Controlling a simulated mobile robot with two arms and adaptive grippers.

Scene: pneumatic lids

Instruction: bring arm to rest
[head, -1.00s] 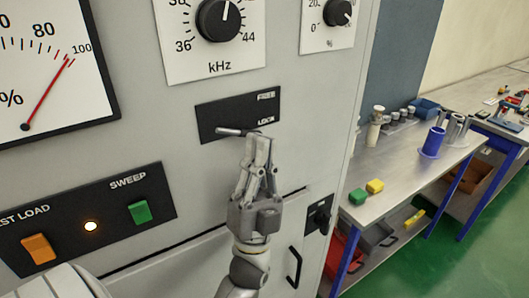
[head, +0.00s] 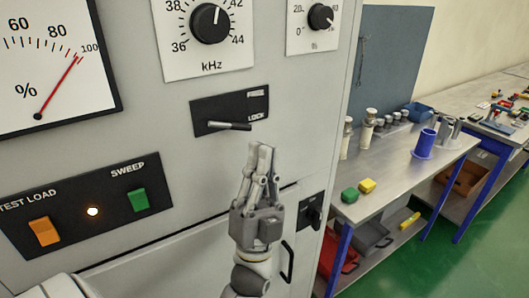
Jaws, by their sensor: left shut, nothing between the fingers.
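The grey cabinet (head: 300,150) fills the left and middle of the head view. A black plate (head: 205,108) on it, marked FREE and LOCK, carries a metal lever (head: 228,125). The lever lies nearly level, with its tip beside the word LOCK. My left gripper (head: 259,150) points up in front of the cabinet, below and slightly right of the lever. Its fingers are together, empty, and apart from the lever in the picture. My right gripper is not in view.
A gauge (head: 50,60), a kHz knob (head: 210,22), a lit lamp (head: 92,211), an orange switch (head: 44,231) and a green switch (head: 138,200) are on the cabinet. On the right, a workbench (head: 385,175) holds green and yellow blocks and a blue cup (head: 425,143).

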